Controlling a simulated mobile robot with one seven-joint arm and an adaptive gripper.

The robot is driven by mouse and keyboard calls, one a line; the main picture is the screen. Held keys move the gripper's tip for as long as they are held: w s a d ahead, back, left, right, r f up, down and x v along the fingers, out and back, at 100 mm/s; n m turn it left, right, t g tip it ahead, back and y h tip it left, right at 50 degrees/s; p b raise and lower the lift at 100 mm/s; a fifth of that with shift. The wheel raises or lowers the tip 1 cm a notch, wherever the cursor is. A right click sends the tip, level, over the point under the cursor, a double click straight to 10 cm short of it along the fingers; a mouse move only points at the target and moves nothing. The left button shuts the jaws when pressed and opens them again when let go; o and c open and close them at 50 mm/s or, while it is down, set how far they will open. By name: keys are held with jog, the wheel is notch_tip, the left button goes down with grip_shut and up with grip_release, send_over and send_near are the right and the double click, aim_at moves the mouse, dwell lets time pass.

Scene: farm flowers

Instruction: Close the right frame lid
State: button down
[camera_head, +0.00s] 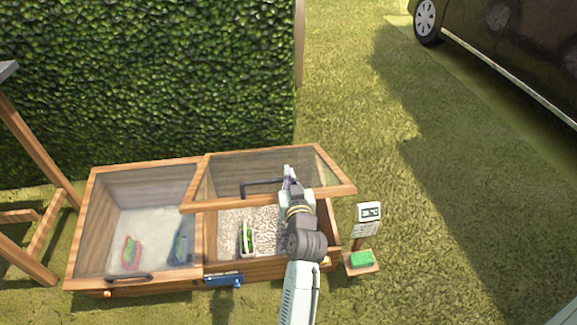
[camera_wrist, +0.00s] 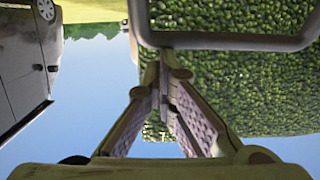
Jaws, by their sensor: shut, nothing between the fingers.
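The right frame lid (camera_head: 268,200) is raised at a slant, with its wooden front edge above the open right compartment. Its dark handle (camera_head: 262,184) stands near that edge, and appears large at the top of the wrist view (camera_wrist: 225,41). My gripper (camera_head: 289,175) is at the handle's right end in the head view. In the wrist view my gripper (camera_wrist: 163,72) is shut and empty, its fingertips just short of the handle bar; I cannot tell if they touch. My arm hides part of the lid's edge and the compartment.
The left frame lid (camera_head: 148,215) lies closed, with a handle (camera_head: 128,278) at its front. A small planted tray (camera_head: 246,239) stands on the gravel in the right compartment. A display post (camera_head: 369,212) and a green block (camera_head: 361,259) stand at the right. A hedge (camera_head: 150,80) rises behind.

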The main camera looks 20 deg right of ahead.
jog(key=shift+s+a+f, duration=0.1)
jog(key=shift+s+f, duration=0.25)
jog(key=shift+f, duration=0.3)
jog(key=shift+r, duration=0.15)
